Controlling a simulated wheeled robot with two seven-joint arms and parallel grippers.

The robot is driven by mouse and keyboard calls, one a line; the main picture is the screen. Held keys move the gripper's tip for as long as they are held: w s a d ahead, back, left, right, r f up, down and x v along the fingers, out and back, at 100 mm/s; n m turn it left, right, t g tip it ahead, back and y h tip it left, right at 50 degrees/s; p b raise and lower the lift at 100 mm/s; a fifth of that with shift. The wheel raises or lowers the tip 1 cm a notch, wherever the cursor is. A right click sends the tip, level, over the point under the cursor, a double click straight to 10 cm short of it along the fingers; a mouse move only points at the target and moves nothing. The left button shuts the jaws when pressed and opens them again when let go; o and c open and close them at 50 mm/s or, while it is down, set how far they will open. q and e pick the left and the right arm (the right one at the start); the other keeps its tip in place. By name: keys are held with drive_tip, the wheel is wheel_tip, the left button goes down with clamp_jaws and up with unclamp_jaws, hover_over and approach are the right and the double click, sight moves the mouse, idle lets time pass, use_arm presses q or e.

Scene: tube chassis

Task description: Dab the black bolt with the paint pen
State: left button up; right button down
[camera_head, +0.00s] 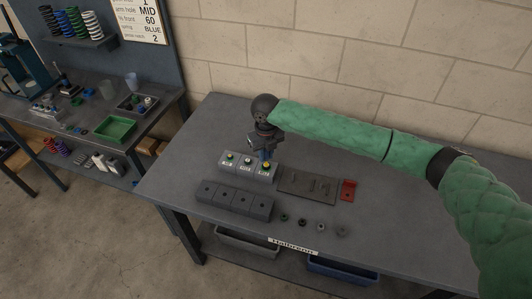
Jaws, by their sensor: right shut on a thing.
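My right gripper (266,150) points down over the right section of a pale labelled block (236,171). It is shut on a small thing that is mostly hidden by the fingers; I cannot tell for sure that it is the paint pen. Just under the fingertips a yellow piece (267,163) shows at the block's right section. Several small dark round parts (302,222) stand in a row near the table's front edge; I cannot tell which is the black bolt. My left gripper is out of view.
A dark grey block with holes (236,199) lies in front of the pale block. A flat dark plate (309,184) and a red piece (348,191) lie to the right. The table's right side is bare. A side bench holds a green tray (116,129).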

drive_tip(key=shift+f, duration=0.45)
drive_tip(key=shift+r, duration=0.15)
drive_tip(key=shift+r+p, duration=0.4)
drive_tip(key=shift+r, duration=0.1)
drive_tip(key=shift+p, duration=0.35)
idle(0.5)
drive_tip(key=shift+f, duration=0.65)
idle(0.4)
drive_tip(key=shift+r, duration=0.15)
drive_tip(key=shift+r, duration=0.5)
drive_tip(key=shift+p, duration=0.3)
drive_tip(key=shift+r+p, duration=1.9)
drive_tip(key=shift+r, duration=1.1)
